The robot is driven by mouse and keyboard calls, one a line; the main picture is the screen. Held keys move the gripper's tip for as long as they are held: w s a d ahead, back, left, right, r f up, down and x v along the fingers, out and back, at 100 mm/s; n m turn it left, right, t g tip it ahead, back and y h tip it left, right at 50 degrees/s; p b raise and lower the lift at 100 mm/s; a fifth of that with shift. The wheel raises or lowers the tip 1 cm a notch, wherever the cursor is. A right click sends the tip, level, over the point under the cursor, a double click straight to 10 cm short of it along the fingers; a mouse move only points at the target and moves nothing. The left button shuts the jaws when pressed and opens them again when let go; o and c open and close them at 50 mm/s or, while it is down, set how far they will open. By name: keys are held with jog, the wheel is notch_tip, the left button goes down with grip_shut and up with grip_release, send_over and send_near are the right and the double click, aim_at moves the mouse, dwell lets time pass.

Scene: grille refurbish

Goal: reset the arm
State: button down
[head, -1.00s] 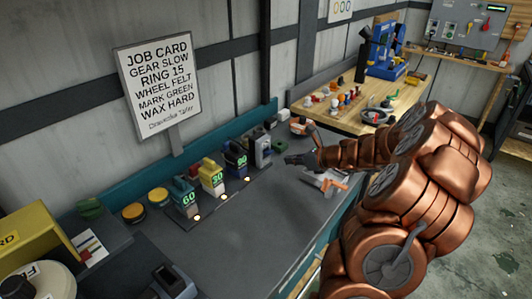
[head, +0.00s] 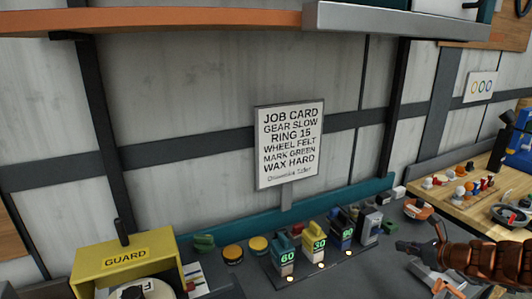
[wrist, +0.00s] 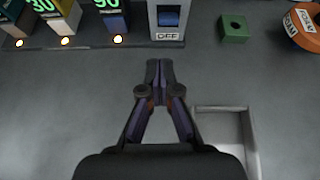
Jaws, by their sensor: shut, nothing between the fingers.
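My gripper (wrist: 158,72) is shut and empty in the wrist view, its fingertips together above the grey bench top (wrist: 60,110). Just beyond the tips stands a grey switch box (wrist: 168,20) marked OFF. In the head view my copper-coloured arm comes in from the lower right, and my gripper (head: 402,246) is above the bench, to the right of the row of numbered units. A white job card (head: 290,145) stands behind the bench. It reads gear slow, ring 15, wheel felt, mark green, wax hard.
Units marked 60 (head: 284,258), 30 (head: 315,243) and 90 (head: 342,230) stand left of the switch box. A green block (wrist: 233,28) and an orange felt-like disc (wrist: 303,28) lie right of it. A yellow guard (head: 125,258) stands at left. A wooden table (head: 460,205) is at right.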

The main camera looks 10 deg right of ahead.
jog(key=s+a+r+n+g+y, duration=0.25)
jog(key=a+n, duration=0.45)
jog(key=a, duration=0.6)
jog(key=s+a+r+n+g+y, duration=0.1)
jog(key=s+a+r+n+g, duration=0.25)
jog(key=a+n, duration=0.6)
jog(key=s+a+f+n+g+h, duration=0.1)
jog(key=s+a+n+g+h, duration=0.2)
jog(key=s+a, duration=0.45)
jog(key=s+a+n+g, duration=0.35)
jog(key=s+n, duration=0.25)
jog(key=s, duration=0.4)
jog(key=s+d+n+h, duration=0.4)
jog(key=s+n+h, duration=0.1)
jog(key=s, duration=0.6)
jog(key=shift+d+f+n+g, duration=0.15)
jog(key=shift+d+n+g, duration=0.2)
jog(key=shift+n, duration=0.2)
